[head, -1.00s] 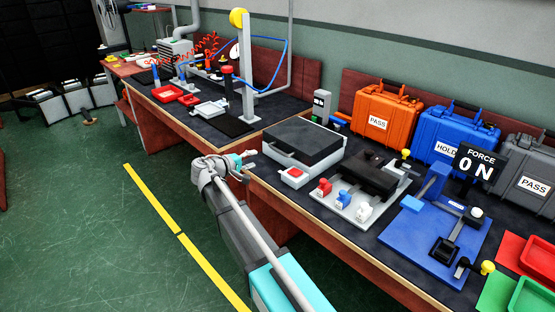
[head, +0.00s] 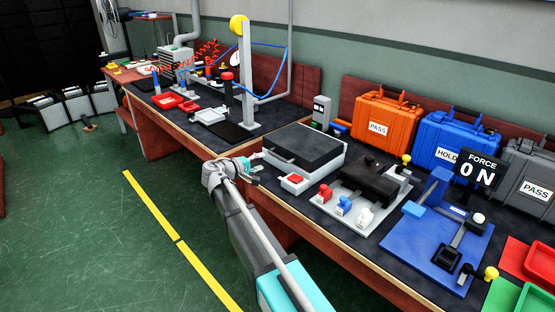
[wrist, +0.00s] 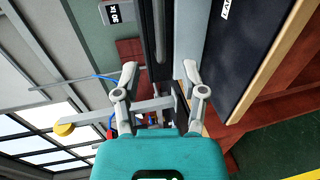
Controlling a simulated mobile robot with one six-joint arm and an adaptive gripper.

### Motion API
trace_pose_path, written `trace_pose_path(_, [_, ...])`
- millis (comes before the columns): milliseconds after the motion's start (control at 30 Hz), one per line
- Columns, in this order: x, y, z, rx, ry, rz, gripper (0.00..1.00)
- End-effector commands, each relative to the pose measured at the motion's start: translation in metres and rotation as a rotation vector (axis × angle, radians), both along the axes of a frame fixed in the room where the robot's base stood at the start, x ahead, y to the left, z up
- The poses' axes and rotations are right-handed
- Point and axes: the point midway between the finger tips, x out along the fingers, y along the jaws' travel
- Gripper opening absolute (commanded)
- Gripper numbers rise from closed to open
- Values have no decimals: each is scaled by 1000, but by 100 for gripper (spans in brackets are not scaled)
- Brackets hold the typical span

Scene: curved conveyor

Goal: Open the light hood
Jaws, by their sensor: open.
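The light hood appears to be the low grey box with a flat dark lid (head: 308,143) on the bench, its lid down. A bar-like handle runs along its front side. My gripper (head: 256,162) is at the box's left front corner, open and empty. In the wrist view my gripper (wrist: 161,74) has its two fingers spread, with a dark and grey edge, likely the box (wrist: 186,40), just beyond them. I cannot tell whether a finger touches it.
A red button box (head: 294,180) stands just in front of the hood. A grey fixture plate (head: 322,208) with red, blue and white parts lies to the right. A grey post (head: 248,85) stands behind left. The bench's wooden front edge (head: 330,239) runs under my arm.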

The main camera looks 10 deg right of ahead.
Motion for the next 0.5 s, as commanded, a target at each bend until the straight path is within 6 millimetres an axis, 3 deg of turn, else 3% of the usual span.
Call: trace_pose_path(500, [45,-61,-17,-1,1,-1,54])
